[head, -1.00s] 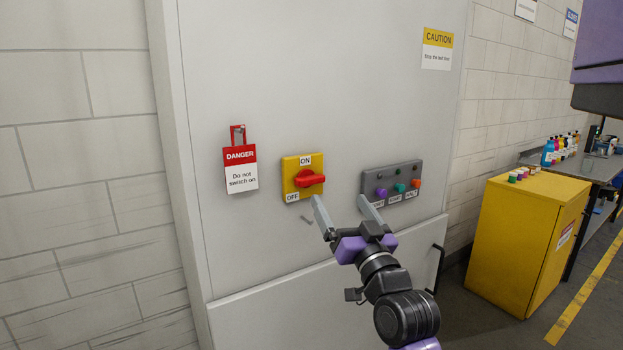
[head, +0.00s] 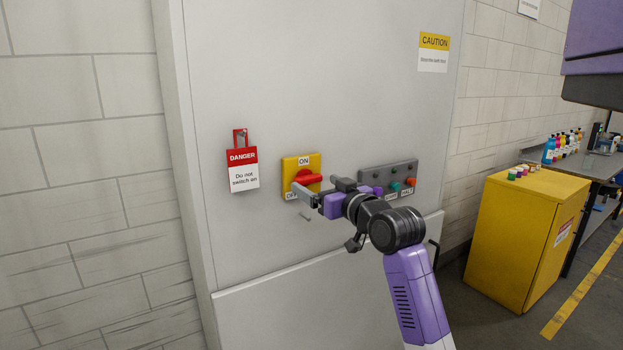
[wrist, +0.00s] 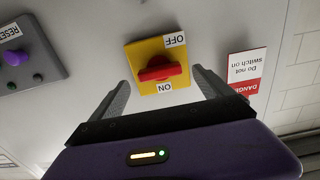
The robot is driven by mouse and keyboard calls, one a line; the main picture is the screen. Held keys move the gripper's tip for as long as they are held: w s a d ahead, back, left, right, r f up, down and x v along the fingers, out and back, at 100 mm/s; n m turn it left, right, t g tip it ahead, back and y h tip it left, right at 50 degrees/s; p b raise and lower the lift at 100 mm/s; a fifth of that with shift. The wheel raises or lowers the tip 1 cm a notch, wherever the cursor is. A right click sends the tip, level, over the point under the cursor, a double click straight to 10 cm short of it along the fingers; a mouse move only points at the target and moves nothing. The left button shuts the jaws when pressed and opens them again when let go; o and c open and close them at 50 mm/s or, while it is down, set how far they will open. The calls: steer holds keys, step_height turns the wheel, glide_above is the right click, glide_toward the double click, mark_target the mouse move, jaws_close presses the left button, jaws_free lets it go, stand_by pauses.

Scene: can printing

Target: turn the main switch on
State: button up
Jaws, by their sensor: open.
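The main switch is a red knob (head: 308,179) on a yellow plate (head: 290,164), mounted on a grey cabinet. Its ON label is at the top and its OFF label at the lower left. The knob's handle lies roughly sideways in the head view. In the wrist view the knob (wrist: 160,74) shows upside down, between and beyond the open fingers. My gripper (head: 301,191) is open and empty, in front of the plate's lower part; in the head view it hides part of the OFF label.
A red and white danger tag (head: 242,169) hangs left of the switch. A grey button panel (head: 390,172) is to its right, partly behind my wrist. A yellow cabinet (head: 512,240) stands on the floor at right. A small handle (head: 434,252) sits on the cabinet's lower right.

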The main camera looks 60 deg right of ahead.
mark_target(311, 181)
steer(key=shift+p+x, duration=0.4)
steer(key=shift+x, duration=1.45)
steer(key=c, duration=1.4)
steer(key=shift+o, duration=0.2)
